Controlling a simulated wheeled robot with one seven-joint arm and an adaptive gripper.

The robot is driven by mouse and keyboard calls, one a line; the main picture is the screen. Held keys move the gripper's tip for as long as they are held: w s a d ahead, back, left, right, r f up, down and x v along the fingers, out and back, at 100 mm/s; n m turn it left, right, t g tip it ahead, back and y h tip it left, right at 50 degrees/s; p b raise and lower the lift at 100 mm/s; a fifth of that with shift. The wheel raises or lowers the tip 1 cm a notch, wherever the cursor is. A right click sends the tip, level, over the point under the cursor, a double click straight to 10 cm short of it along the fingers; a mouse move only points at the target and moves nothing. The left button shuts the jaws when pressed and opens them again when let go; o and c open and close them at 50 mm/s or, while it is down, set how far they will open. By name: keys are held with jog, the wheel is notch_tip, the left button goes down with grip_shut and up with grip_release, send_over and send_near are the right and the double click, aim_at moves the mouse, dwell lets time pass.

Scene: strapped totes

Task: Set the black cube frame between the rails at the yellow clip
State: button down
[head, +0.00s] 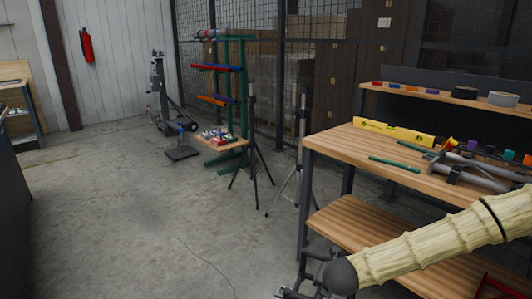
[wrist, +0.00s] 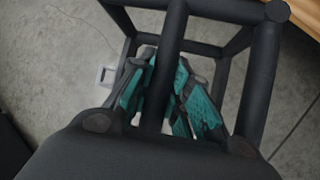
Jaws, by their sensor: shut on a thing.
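My gripper (wrist: 167,70), with teal finger pads, is shut on a bar of the black cube frame (wrist: 258,80) in the wrist view. The bar runs between the two fingers, and other thick black bars and round corners spread around it. The frame hangs over the grey floor. In the head view, dark bars of the gripper and frame (head: 306,277) show at the bottom edge, partly cut off, just left of the workbench's lower shelf.
A wooden workbench (head: 340,145) stands right, with a yellow bar (head: 393,131) and tools on top. Its lower shelf (head: 345,215) is close to my arm. Tripods (head: 252,150) and a green rack (head: 240,90) stand behind. Open floor (head: 130,210) lies left.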

jog(key=s+r+p, duration=0.3)
jog(key=r+p, duration=1.7)
jog(key=r, duration=0.3)
jog(key=s+f, duration=0.6)
jog(key=f, duration=0.1)
jog(key=shift+s+f, duration=0.3)
jog(key=shift+f, duration=0.1)
